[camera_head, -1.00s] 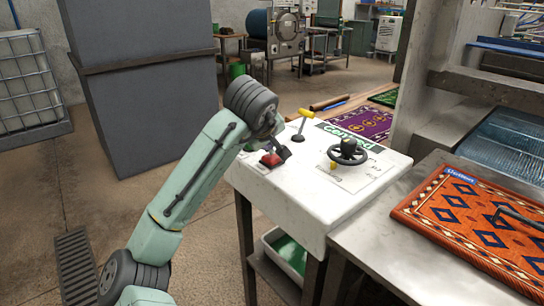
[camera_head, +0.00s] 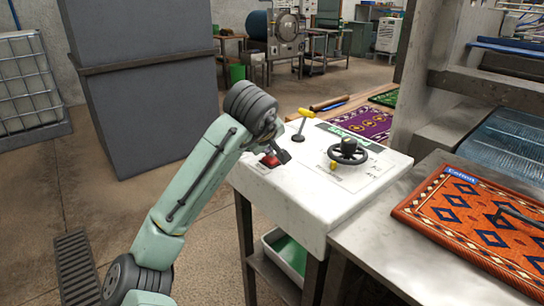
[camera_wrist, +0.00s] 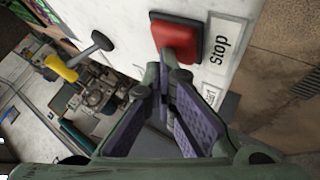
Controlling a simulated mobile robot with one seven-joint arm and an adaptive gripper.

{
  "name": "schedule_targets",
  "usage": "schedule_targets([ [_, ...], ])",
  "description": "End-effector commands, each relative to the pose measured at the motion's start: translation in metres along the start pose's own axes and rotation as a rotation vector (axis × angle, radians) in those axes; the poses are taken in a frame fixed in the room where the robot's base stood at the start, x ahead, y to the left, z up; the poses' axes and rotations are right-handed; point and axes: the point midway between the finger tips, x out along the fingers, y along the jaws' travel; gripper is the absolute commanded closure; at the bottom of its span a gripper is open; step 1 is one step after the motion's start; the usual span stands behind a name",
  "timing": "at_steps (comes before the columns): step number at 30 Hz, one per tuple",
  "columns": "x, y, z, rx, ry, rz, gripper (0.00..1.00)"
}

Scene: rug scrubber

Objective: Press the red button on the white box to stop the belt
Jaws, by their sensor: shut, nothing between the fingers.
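The white box (camera_head: 290,206) is a bench-like control console in the middle of the head view. The red button (camera_head: 269,161) sits near its left corner. In the wrist view the red button (camera_wrist: 172,35) is a square red block beside a label reading "Stop". My gripper (camera_head: 283,154) is at the button, seen small and partly behind my wrist in the head view. In the wrist view my gripper (camera_wrist: 168,75) has its fingers shut and empty, with the tips over the button's lower edge. I cannot tell whether they touch it.
A yellow-handled lever (camera_head: 302,122) and a black handwheel (camera_head: 348,152) stand on the console. To the right, an orange patterned rug (camera_head: 465,215) lies on a metal table (camera_head: 375,250). A tall grey cabinet (camera_head: 150,110) stands at the left. The floor between is open.

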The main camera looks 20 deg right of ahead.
Motion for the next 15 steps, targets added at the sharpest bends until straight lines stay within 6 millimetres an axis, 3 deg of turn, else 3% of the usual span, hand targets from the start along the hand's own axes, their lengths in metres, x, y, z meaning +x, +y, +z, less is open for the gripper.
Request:
schedule_targets([
  [15,-0.0053,0.0045,-0.0034,0.001,-0.003,-0.001,1.00],
])
